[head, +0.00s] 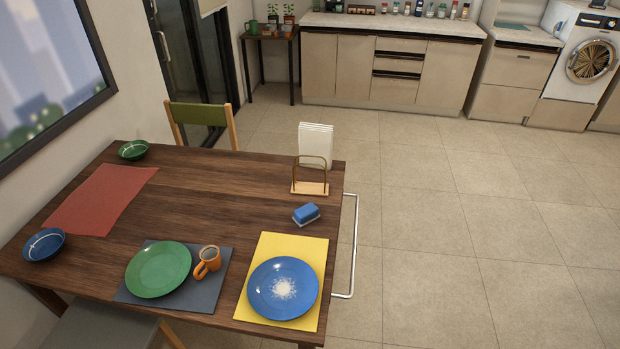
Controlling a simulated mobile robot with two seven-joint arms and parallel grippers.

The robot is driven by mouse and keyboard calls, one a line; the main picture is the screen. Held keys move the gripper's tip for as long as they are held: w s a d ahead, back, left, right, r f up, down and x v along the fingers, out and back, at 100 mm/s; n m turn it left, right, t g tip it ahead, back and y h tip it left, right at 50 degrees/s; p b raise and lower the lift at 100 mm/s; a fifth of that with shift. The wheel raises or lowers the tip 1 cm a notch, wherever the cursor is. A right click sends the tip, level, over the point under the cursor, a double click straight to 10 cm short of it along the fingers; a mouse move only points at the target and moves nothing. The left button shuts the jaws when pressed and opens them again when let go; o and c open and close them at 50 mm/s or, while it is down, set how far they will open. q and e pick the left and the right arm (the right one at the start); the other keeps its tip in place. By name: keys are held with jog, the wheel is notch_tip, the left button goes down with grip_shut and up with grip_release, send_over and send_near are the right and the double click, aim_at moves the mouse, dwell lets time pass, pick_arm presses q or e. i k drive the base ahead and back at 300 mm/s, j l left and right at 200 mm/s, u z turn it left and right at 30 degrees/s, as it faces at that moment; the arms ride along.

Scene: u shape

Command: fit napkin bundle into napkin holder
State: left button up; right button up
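A white napkin bundle (315,140) stands upright near the far right corner of the dark wooden table. The napkin holder (310,188), a light wooden base with thin brown wire hoops, is just in front of it. The bundle's lower edge shows through the hoop, above the base in the picture. It looks behind the holder or partly in its hoops; I cannot tell which from this view. Neither of my grippers is in view.
A metal rail (354,245) runs along the right side. Open floor lies right.

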aim_at(312, 189)
jog(key=z, duration=0.75)
jog(key=i+l+z, duration=0.2)
jog(key=l, duration=0.2)
jog(key=l+z, duration=0.15)
jog(key=l, duration=0.25)
jog(key=i+l+u, duration=0.2)
jog(key=i+l, duration=0.7)
jog(key=i+u, duration=0.45)
jog(key=i, duration=0.3)
jog(key=i+l+u, duration=0.2)
jog(key=i+u, duration=0.3)
jog(key=i, duration=0.2)
jog(key=i+u, duration=0.3)
jog(key=u, duration=0.2)
jog(key=i+u, duration=0.25)
jog(key=u, duration=0.25)
jog(key=i+l+u, duration=0.25)
jog(key=u, duration=0.25)
